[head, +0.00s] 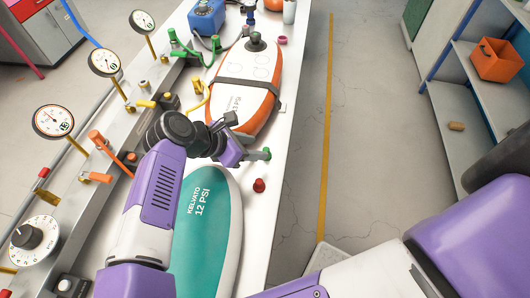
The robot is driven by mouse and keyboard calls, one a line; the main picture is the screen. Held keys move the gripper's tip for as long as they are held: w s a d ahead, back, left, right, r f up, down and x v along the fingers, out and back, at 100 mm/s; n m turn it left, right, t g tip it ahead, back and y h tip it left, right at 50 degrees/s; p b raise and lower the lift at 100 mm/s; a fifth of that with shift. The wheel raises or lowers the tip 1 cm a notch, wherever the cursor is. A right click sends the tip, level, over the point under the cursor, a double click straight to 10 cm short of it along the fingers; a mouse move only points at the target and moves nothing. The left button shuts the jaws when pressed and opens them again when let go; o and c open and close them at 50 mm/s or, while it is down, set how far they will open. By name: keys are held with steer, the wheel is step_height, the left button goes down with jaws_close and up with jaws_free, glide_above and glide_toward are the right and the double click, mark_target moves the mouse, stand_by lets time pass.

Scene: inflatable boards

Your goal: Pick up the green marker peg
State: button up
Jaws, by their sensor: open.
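The green marker peg (267,153) is a small green shape at the right edge of the white bench, just right of my gripper's tip. My gripper (256,155) reaches over the bench from the left, between the orange-and-white board and the teal board. Its fingers are at the peg and partly cover it. They are open; whether they touch the peg, I cannot tell. A red peg (259,185) stands just below it in the picture.
A teal board (208,230) lies in front and an orange-and-white board (247,85) behind, strapped down. Gauges (54,122) and hoses line the left rail. A blue box (207,17) stands at the back. Right of the bench, the floor (370,140) is clear up to the shelves.

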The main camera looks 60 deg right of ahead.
mark_target(265, 150)
steer(key=p+x, duration=0.1)
steer(key=x, duration=0.4)
steer(key=shift+s+d+f, duration=0.15)
steer(key=shift+s+f, duration=0.1)
steer(key=shift+f, duration=0.1)
steer(key=shift+c, duration=0.2)
jaws_close()
